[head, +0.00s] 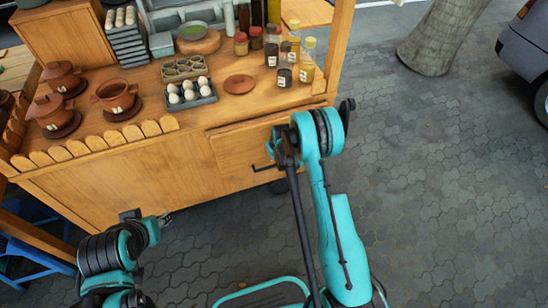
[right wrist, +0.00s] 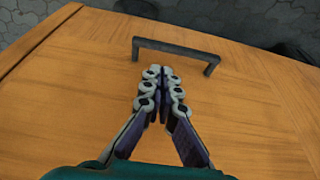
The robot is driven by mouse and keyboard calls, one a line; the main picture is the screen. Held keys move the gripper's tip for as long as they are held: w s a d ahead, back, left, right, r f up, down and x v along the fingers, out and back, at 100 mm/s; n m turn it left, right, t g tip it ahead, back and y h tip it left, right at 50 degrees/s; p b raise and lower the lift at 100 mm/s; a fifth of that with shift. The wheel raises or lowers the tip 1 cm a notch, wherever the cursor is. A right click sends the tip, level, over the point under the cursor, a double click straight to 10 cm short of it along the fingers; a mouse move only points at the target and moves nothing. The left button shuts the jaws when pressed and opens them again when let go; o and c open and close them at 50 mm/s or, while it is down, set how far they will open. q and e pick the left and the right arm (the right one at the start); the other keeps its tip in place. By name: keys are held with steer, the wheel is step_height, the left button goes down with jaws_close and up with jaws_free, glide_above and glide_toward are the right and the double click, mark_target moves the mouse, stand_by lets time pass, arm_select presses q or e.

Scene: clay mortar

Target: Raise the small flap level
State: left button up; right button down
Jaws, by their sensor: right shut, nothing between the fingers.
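The small flap (head: 232,150) is a wooden panel at the right end of the cart's front and appears to hang down below the counter edge. Its dark bar handle (head: 262,169) sits low on it. In the right wrist view the flap (right wrist: 240,110) fills most of the picture, with the handle (right wrist: 178,47) just beyond my fingertips. My right gripper (right wrist: 162,72) is shut and empty, over the flap's face. In the head view the right gripper (head: 284,160) is partly hidden by its own wrist. My left gripper (head: 166,218) is low at the left, in front of the cart, its fingers too small to read.
The counter holds clay pots (head: 115,97), an egg tray (head: 190,95), a round clay lid (head: 239,84) and several bottles and jars (head: 285,76) near the right post. A blue stool (head: 35,252) stands at lower left. The paving (head: 430,170) on the right is clear.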

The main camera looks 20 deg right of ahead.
arm_select(q)
step_height(320, 180, down, 3)
steer(key=shift+r+b, duration=0.15)
steer(key=shift+b, duration=0.9)
arm_select(e)
steer(key=x, duration=0.6)
steer(key=shift+f, duration=0.15)
